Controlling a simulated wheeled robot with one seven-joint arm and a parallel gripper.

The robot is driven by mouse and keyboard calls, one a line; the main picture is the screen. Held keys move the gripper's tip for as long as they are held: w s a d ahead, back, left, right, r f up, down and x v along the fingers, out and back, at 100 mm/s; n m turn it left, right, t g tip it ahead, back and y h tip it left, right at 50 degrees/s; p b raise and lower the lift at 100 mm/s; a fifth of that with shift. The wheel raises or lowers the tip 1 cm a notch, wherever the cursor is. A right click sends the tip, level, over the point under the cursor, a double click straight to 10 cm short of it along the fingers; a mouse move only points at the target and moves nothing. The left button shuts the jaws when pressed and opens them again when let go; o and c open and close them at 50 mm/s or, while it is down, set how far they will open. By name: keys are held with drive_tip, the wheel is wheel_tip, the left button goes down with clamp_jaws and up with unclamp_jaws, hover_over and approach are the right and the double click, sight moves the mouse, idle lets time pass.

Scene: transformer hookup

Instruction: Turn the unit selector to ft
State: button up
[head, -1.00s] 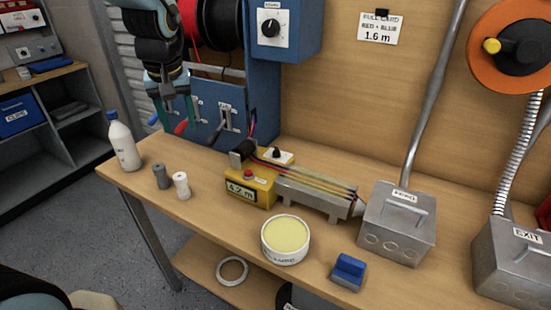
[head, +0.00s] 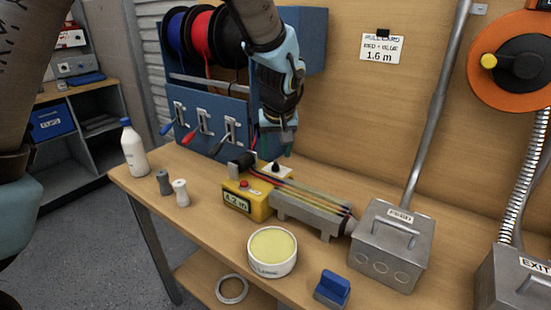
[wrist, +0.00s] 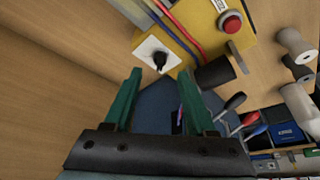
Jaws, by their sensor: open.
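The unit selector (head: 276,168) is a small black knob on a white plate. It sits on the yellow length meter (head: 258,203), whose display appears to read 4.2 m. In the wrist view the selector (wrist: 160,60) shows just beyond the gap between my green fingertips. My gripper (head: 274,146) is open and empty, above and behind the selector in the head view; it shows at the bottom of the wrist view (wrist: 160,82). It appears apart from the knob. The plate's lettering is too small to read.
Colored wires run through a grey guide (head: 307,212) beside the meter. The blue reel rack (head: 210,100) with levers stands behind. A feed box (head: 392,243), a tub (head: 272,252), a blue block (head: 332,288) and a white bottle (head: 133,150) stand on the bench.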

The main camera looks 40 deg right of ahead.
sight(276, 162)
drive_tip(key=shift+p+x, duration=0.4)
drive_tip(key=shift+x, duration=1.95)
clamp_jaws()
